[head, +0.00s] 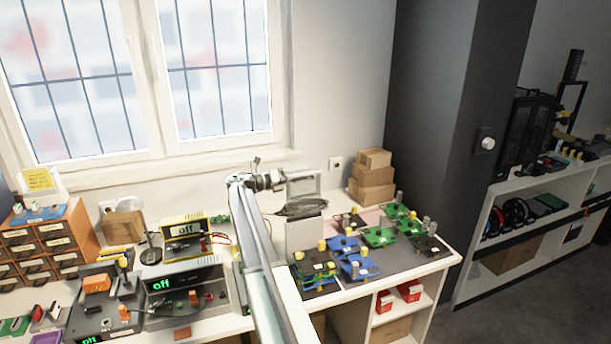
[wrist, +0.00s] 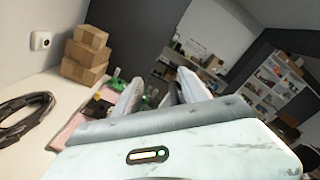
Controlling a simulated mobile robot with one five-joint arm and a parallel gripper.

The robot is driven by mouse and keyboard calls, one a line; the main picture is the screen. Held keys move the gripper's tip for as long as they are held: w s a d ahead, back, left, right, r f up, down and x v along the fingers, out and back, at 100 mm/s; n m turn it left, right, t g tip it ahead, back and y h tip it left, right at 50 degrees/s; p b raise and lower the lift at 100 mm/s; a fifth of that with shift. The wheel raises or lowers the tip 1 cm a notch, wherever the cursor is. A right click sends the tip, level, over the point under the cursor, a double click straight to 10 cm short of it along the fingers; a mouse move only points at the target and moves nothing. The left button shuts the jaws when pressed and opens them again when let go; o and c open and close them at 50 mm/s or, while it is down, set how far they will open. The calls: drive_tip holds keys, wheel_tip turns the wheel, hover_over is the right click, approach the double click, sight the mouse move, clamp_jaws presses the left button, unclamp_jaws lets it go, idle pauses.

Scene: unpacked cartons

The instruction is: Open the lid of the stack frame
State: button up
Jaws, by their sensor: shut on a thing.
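The stack frame (head: 304,238) is a pale box standing on the white bench, right of my arm in the head view. A grey panel with a paler border, seemingly its lid (head: 304,186), stands upright above it. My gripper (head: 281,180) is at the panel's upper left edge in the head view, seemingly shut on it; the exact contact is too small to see. In the wrist view my gripper's two pale fingers (wrist: 165,90) point away, with a thin dark piece between them. My gripper's housing hides much of the lower wrist view.
A dark cable coil (wrist: 25,115) lies on the bench by the wall. Stacked cartons (head: 372,180) stand at the back right. Blue and green parts (head: 350,262) crowd the bench on the right. Instruments (head: 185,285) and an orange drawer cabinet (head: 40,245) fill the left.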

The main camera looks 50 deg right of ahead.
drive_tip(key=v, duration=0.9)
drive_tip(key=shift+w+f, duration=0.15)
drive_tip(key=shift+w, duration=0.05)
idle(0.5)
drive_tip(key=v, duration=0.7)
drive_tip(key=shift+w+a, duration=0.15)
drive_tip(key=shift+a, duration=0.25)
